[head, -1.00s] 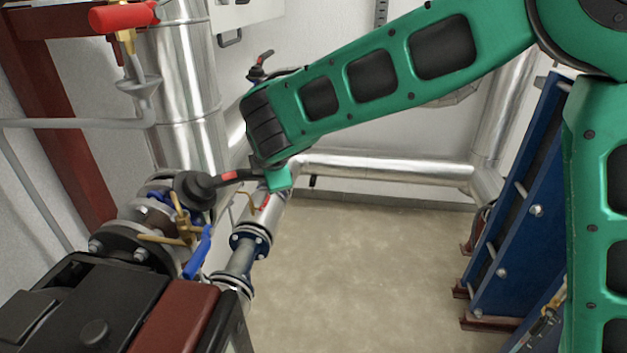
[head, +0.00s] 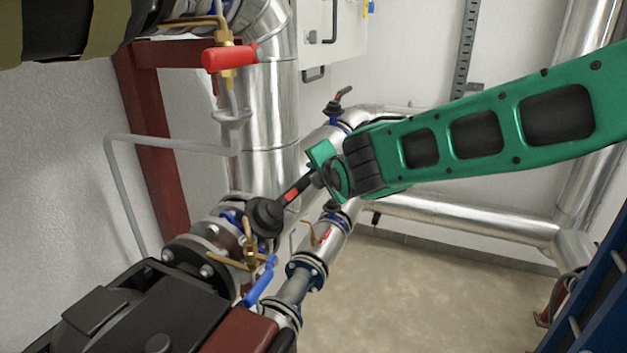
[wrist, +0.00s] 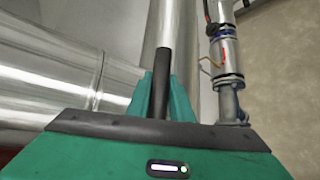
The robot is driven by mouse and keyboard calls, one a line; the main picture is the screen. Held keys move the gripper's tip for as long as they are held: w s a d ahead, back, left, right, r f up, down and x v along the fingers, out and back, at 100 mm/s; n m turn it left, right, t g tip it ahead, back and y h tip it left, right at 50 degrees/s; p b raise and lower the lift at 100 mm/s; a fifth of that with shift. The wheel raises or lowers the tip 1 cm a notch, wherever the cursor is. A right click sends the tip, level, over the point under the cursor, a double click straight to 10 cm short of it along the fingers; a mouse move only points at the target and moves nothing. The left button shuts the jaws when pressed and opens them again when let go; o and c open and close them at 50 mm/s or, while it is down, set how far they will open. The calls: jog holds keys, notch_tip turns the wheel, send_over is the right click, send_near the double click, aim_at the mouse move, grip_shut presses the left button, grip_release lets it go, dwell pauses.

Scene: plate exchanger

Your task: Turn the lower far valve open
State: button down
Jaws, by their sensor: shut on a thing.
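A black valve lever with a red band (head: 293,194) runs up and to the right from its round black hub (head: 264,217) in the head view. The hub sits on the flanged silver pipe at centre left. My gripper (head: 326,168) is at the lever's upper end. In the wrist view, the black lever (wrist: 160,88) stands between the two green fingers of my gripper (wrist: 160,98), which are shut on it. The lever's tip is hidden by the fingers in the head view. I cannot tell from the lever how far the valve is open.
A red-handled tap (head: 230,57) is at the upper left. A blue lever (head: 261,283) and brass fittings (head: 247,257) sit just below the hub. Bare floor (head: 400,300) lies to the right.

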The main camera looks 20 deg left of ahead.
jog(key=shift+w+d+r, duration=0.1)
jog(key=shift+w+r, duration=0.25)
jog(key=shift+r, duration=0.25)
jog(key=c, duration=1.6)
grip_release()
jog(key=shift+s+f, duration=0.15)
jog(key=shift+f, duration=0.05)
jog(key=shift+a, duration=0.2)
jog(key=shift+s, duration=0.1)
jog(key=v, duration=1)
jog(key=shift+s+d, duration=0.1)
jog(key=shift+d, duration=0.25)
